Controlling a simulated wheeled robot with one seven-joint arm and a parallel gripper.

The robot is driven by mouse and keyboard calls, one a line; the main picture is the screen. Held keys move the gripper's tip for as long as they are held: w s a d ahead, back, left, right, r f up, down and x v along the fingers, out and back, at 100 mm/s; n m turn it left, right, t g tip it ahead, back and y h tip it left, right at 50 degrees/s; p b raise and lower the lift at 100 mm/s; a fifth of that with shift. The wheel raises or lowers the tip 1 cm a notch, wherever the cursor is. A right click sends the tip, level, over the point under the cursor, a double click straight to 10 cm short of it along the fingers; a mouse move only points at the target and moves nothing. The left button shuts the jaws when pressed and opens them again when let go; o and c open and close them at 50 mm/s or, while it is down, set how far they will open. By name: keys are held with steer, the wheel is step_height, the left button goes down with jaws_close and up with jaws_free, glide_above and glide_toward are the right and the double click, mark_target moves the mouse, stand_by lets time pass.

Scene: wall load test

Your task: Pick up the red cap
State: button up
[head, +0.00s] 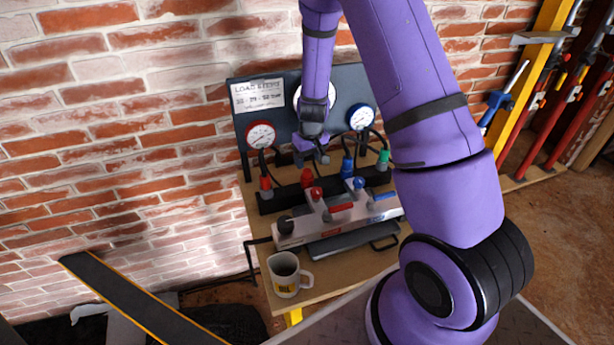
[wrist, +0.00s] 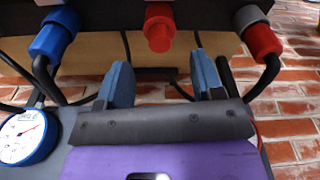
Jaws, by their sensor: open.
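The red cap (head: 306,177) stands on the black rail behind the valve block, with no hose on it. In the wrist view the red cap (wrist: 159,27) is at the top middle, beyond the fingertips and in line with the gap between them. My gripper (head: 311,158) is just above the cap in the head view. In the wrist view its two blue-grey fingers (wrist: 160,72) are spread apart with nothing between them. The cap is not held.
A hosed red connector (head: 265,184) and a hosed blue one (head: 347,166) flank the cap. A green cap (head: 383,157) is farther right. The gauge panel (head: 285,125) stands close behind. The valve block (head: 290,228) and a mug (head: 286,279) are in front.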

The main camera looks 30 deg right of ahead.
mark_target(307, 171)
steer(key=shift+w+f, duration=0.2)
steer(key=shift+f, duration=0.85)
steer(key=shift+w+f, duration=0.2)
steer(key=shift+f, duration=0.8)
steer(key=shift+w+f, duration=0.2)
steer(key=shift+f, duration=0.85)
steer(key=c, duration=1.1)
